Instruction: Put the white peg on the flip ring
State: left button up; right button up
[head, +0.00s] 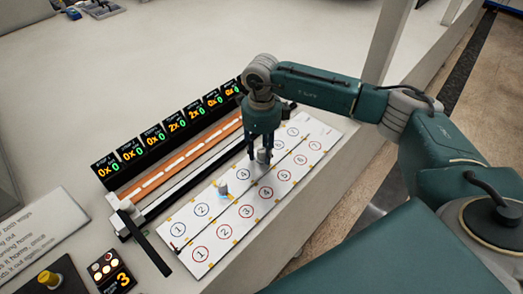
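A white board (190,218) carries two rows of numbered rings, blue in the far row and red in the near row. A pale peg (222,188) stands upright on the blue row, between the rings marked 2 and 4. A second pale grey peg (263,156) stands farther along, right at my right gripper's fingertips. My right gripper (262,153) points down over the board; its fingers look apart around or just behind this peg, and I cannot tell whether they touch it. No ring is visibly labelled flip. My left gripper is out of view.
A row of black counter displays (155,137) stands behind an orange strip (180,160) and a dark rail. A small black panel showing 3 (115,275), a yellow knob (47,278) and a text sheet (35,240) lie at lower left. The table's edge runs right of the board.

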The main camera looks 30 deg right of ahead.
aim_at(261, 150)
jog(key=shift+r, duration=0.45)
notch_tip(261, 150, up, 12)
jog(key=b, duration=0.4)
jog(key=shift+f, duration=0.25)
jog(key=shift+r, duration=0.1)
